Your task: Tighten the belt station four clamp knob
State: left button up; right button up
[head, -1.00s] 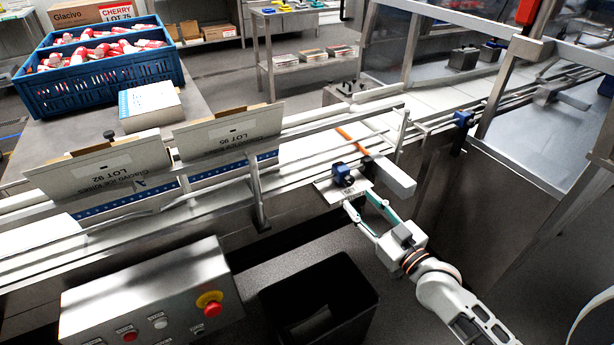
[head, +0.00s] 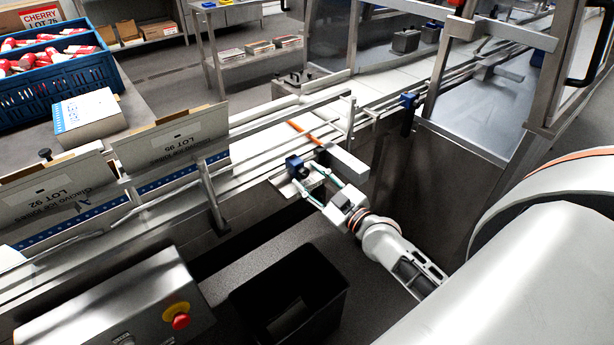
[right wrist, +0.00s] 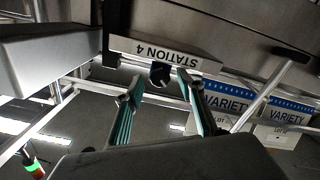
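The station four clamp knob (head: 294,165) is a small dark blue block on the conveyor's near rail, beside a pale plate. In the right wrist view the blue knob (right wrist: 160,75) sits just below an upside-down "STATION 4" label (right wrist: 166,54). My right gripper (head: 309,177) is open, its fingers pointing at the knob from the near side. In the right wrist view its green-sided fingertips (right wrist: 160,84) are spread, with the knob showing in the gap between them. Whether they touch it cannot be told. My left gripper is in neither current view.
Upright cartons marked LOT 92 (head: 57,194) and LOT 95 (head: 173,146) line the conveyor. An orange rod (head: 302,132) and a grey block (head: 342,164) are close to the knob. A black bin (head: 287,300) and a control box (head: 125,303) stand in front.

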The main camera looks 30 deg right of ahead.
jog(key=shift+w+a, duration=0.1)
jog(key=shift+w, duration=0.45)
grip_shut()
